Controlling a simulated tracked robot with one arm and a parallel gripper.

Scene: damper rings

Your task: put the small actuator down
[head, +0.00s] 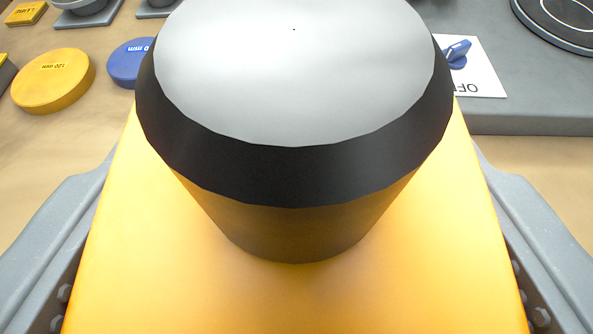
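The small actuator fills the middle of the head view, close to the camera. It has a yellow body (290,290) and a large black knob (290,175) with a pale grey top. My gripper (294,150) has one grey finger on the left and one on the right of the yellow body. Both fingers lie along its sides and look shut on it. The actuator hides what is directly beneath and beyond it, so I cannot tell whether its underside touches anything.
A yellow disc marked 120 mm (53,80) and a blue disc (128,64) lie on the tan surface at left. A yellow block (25,13) and grey parts (88,12) stand behind. At right is a grey unit (530,118) with a blue switch (458,53) and a black round plate (562,20).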

